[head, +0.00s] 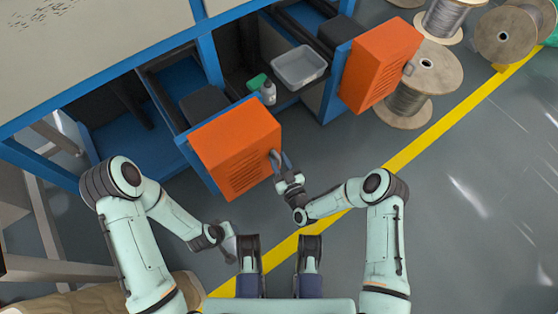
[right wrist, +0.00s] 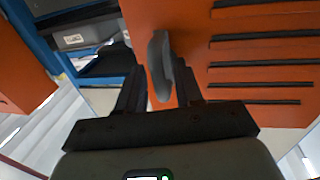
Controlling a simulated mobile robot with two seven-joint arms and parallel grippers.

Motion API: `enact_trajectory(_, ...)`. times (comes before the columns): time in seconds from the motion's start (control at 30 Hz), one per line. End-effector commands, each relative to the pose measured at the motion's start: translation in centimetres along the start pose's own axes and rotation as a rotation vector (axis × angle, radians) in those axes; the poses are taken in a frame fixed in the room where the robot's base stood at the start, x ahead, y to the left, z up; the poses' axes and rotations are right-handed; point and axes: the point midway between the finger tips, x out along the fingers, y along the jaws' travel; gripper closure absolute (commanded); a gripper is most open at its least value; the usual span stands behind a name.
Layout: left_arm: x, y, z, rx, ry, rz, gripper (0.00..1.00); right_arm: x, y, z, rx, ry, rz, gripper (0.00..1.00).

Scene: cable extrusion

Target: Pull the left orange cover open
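The left orange cover (head: 235,147) is a slatted panel on the front of a blue-framed bay in the head view. Its grey handle (head: 274,162) is at the right edge. My right gripper (head: 284,165) is at this handle. In the right wrist view, the handle (right wrist: 160,65) stands between the two dark fingers of the gripper (right wrist: 158,80), against the orange panel (right wrist: 265,65). Whether both fingers press on it cannot be told. My left gripper (head: 231,245) hangs low and apart from the cover; its fingers are too small to read.
A second orange cover (head: 380,65) is at the right. Between the covers, a shelf holds a grey bin (head: 299,67), a bottle (head: 268,93) and a green object (head: 257,81). Cable reels (head: 420,85) stand at the right. The grey floor (head: 450,200) at lower right is clear, crossed by a yellow line.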

Motion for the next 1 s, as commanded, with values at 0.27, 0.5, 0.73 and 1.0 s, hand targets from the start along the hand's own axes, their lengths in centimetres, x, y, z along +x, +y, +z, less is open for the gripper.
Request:
enact_trajectory(0.27,0.04,-0.13,0.17,-0.002,-0.005,-0.002,0.57,0.25,0.01,-0.08,0.000,0.001,0.000,0.64)
enact_trajectory(0.5,0.05,-0.11,0.16,-0.002,-0.005,-0.002,0.57,0.23,0.02,-0.06,0.000,0.001,0.000,1.00)
enact_trajectory(0.73,0.05,-0.10,0.15,-0.001,-0.005,-0.002,0.57,0.22,0.03,-0.05,0.018,-0.003,0.000,1.00)
enact_trajectory(1.0,0.09,-0.13,0.19,-0.002,-0.006,-0.002,0.57,0.24,0.12,-0.01,0.138,-0.027,0.001,1.00)
